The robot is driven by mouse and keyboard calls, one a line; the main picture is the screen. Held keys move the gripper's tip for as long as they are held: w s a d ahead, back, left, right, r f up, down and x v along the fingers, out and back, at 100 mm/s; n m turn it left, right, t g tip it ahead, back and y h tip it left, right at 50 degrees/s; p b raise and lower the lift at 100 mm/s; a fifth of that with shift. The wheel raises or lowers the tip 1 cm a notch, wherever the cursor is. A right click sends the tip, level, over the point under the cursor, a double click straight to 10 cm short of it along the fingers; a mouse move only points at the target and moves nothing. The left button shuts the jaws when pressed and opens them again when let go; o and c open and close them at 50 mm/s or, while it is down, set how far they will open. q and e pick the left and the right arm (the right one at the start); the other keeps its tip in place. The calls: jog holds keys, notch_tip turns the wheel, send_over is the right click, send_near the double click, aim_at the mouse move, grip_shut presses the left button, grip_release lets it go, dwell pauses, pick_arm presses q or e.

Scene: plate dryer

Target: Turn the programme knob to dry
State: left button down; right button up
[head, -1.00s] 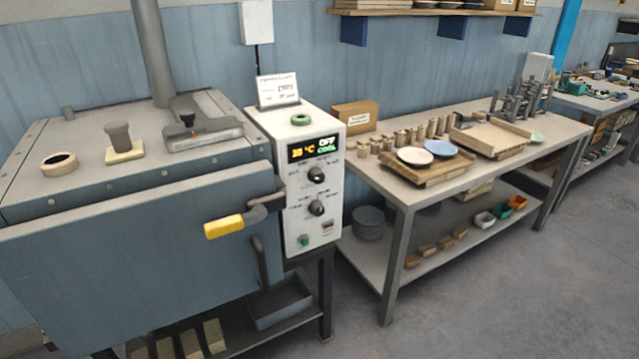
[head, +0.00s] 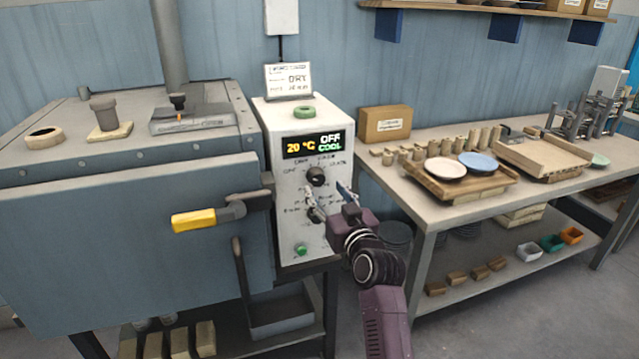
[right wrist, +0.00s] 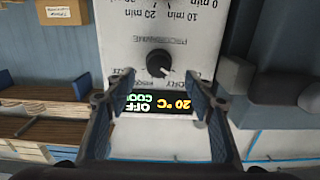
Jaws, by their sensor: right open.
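The white control box (head: 290,230) stands at the right side of the grey dryer. Its display (head: 312,145) reads 20 °C, OFF and COOL. The black programme knob (head: 317,176) is just below the display; in the right wrist view, which is upside down, the knob (right wrist: 158,63) has PROGRAMME printed by it. A second black knob (head: 317,215) sits lower, partly behind a finger. My right gripper (head: 330,197) is open and empty in front of the panel, below the programme knob in the picture. Its fingers (right wrist: 157,100) frame the display in the wrist view, apart from the knob. My left gripper is out of view.
A yellow-ended door handle (head: 194,220) sticks out left of the panel. A green button (head: 300,249) is low on the panel. A white card (head: 287,80) and a green ring (head: 304,112) are on the box. A workbench (head: 440,213) with plates is to the right.

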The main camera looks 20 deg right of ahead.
aim_at(319, 181)
jog(key=w, duration=0.3)
jog(key=shift+w, duration=1.05)
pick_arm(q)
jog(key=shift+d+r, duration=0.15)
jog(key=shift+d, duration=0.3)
pick_arm(e)
jog(key=shift+w+f, duration=0.1)
jog(key=shift+w, duration=0.15)
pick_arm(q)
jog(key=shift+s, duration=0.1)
pick_arm(e)
jog(key=shift+c, duration=0.3)
jog(key=c, duration=1.1)
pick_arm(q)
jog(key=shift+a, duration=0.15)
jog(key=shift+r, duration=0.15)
